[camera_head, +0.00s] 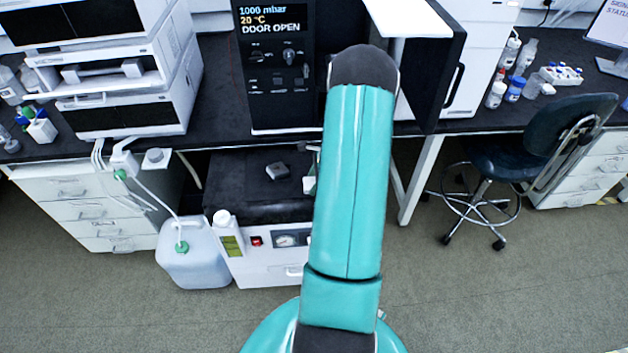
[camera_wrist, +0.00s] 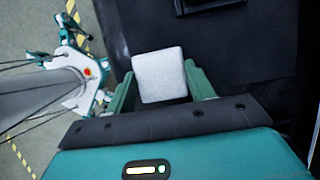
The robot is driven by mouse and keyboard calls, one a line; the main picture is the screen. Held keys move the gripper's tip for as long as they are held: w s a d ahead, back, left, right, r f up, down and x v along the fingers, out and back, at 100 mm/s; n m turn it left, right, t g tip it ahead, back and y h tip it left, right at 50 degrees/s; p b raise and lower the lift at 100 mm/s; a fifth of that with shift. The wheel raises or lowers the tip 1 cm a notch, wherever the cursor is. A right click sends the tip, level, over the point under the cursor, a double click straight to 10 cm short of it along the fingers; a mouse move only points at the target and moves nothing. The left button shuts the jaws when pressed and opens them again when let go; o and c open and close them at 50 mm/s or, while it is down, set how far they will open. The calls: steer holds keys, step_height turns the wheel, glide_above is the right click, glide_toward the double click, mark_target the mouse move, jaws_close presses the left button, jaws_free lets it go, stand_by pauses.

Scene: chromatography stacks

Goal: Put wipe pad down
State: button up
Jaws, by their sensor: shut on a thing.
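In the wrist view a white, square-faced wipe pad (camera_wrist: 160,76) sits between the two green fingers of my gripper (camera_wrist: 160,88). The gripper is shut on it. A black surface (camera_wrist: 140,30) lies beyond the pad. I cannot tell whether the pad touches that surface. In the head view my teal arm reaches up over the bench, and its end, with the gripper and the pad, is not clearly visible there.
A black oven-like unit (camera_head: 275,65) reads "DOOR OPEN"; its dark door (camera_head: 440,75) stands open on the right. White instruments (camera_head: 130,80) are stacked on the left. Bottles (camera_head: 515,85) stand right on the bench. A chair (camera_head: 520,150) and a jug (camera_head: 195,255) are on the floor.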

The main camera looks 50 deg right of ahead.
steer(key=shift+f, duration=0.1)
steer(key=o, duration=0.9)
steer(key=shift+o, duration=0.2)
steer(key=v, duration=1.2)
steer(key=w+a+r+n+h, duration=0.1)
steer(key=w+a+r+n, duration=0.25)
steer(key=a+r, duration=0.3)
steer(key=w+a+r+n, duration=0.2)
steer(key=a+r+n, duration=0.3)
steer(key=a, duration=0.3)
steer(key=w+a+r+n+h, duration=0.1)
steer(key=w+a+r+n, duration=0.1)
steer(key=a+r+n, duration=0.35)
steer(key=s+a+r+n, duration=0.3)
steer(key=a+n, duration=0.1)
steer(key=a, duration=0.4)
steer(key=s+a+r+n+t, duration=0.1)
steer(key=s+a+r+n, duration=0.2)
steer(key=a, duration=0.5)
steer(key=s+a+r+n+t, duration=0.1)
steer(key=s+a+r+n, duration=0.2)
steer(key=s+a+n, duration=0.2)
steer(key=a+n, duration=0.1)
steer(key=a, duration=0.2)
steer(key=shift+s+a+n+h, duration=0.15)
steer(key=shift+a+n+h, duration=0.2)
steer(key=shift+n+h, duration=0.05)
